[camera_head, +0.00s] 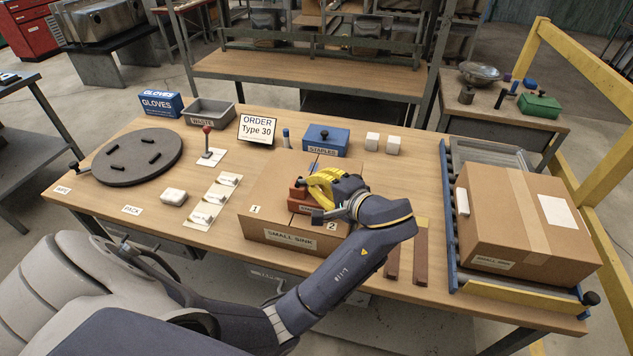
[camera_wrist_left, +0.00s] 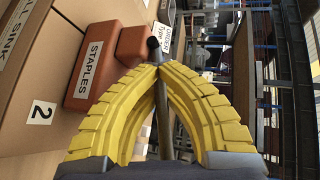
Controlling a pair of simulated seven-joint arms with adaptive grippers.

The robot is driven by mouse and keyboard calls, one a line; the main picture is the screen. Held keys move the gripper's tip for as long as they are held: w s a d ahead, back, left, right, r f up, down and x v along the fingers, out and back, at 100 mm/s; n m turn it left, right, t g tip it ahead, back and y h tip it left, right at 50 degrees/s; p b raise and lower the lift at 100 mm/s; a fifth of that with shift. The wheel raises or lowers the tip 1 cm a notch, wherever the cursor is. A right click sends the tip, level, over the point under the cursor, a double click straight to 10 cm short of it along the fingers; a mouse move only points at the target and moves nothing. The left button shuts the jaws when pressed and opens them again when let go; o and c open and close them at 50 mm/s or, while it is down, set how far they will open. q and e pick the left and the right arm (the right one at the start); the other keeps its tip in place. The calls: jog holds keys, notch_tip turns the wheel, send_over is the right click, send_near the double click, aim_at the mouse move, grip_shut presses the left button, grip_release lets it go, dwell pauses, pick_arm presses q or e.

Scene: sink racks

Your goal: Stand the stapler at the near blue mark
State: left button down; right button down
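The stapler appears to be the orange-red body (camera_head: 298,191) on or just above the SMALL SINK carton (camera_head: 262,205). In the left wrist view the red body (camera_wrist_left: 88,75) carries a STAPLES label, with a smaller red block and a black knob beside it. My left gripper (camera_head: 318,182) is at its upper right. Its yellow fingers (camera_wrist_left: 157,68) meet at the tips by the knob, with a dark rod between them; it looks shut on the stapler's handle, though contact is partly hidden. The near blue mark is not clearly visible. My right gripper is not in view.
A round dark turntable (camera_head: 138,157) is left. A closed carton (camera_head: 525,215) sits right.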

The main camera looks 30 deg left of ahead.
pick_arm(q)
jog(key=c, duration=2.2)
grip_release()
jog(key=c, duration=1.6)
grip_release()
jog(key=shift+d, duration=0.1)
jog(key=shift+v, duration=2.7)
jog(key=shift+s, duration=0.1)
